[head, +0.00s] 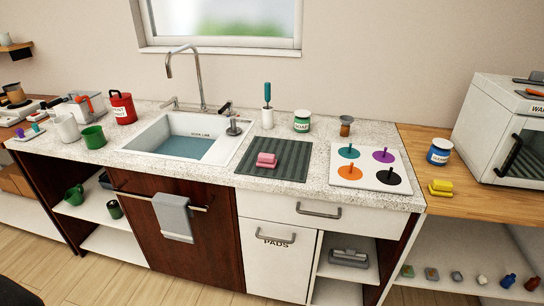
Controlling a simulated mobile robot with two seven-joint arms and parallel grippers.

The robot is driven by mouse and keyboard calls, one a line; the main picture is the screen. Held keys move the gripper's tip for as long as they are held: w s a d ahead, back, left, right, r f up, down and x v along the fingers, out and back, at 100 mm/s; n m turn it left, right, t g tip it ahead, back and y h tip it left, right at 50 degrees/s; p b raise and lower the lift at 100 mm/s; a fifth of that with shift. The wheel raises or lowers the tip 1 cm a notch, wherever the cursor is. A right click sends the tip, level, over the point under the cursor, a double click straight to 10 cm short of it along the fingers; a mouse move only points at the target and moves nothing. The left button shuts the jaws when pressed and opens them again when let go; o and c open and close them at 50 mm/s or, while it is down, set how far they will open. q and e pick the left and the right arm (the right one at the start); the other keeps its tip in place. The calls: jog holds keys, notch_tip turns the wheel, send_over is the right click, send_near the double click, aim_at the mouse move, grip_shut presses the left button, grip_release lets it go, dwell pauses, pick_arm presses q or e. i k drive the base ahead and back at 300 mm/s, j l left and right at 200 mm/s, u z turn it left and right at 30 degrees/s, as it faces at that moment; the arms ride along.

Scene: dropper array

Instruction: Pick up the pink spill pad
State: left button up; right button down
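The pink spill pad (266,160) lies on the dark ribbed drying mat (290,172), to the right of the sink on the counter. It looks like a small pink block or stack with a raised upper part. Neither of my grippers shows in the head view, so nothing is seen touching the pad.
The sink (240,146) with its tap is left of the mat. The mat's front is clear.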

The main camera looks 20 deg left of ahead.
aim_at(264, 160)
jog(key=i+l+u, duration=0.1)
jog(key=l, duration=0.25)
jog(key=i+l+u, duration=0.1)
jog(key=i+l, duration=0.2)
jog(key=i+l+u, duration=0.15)
jog(key=l, duration=0.25)
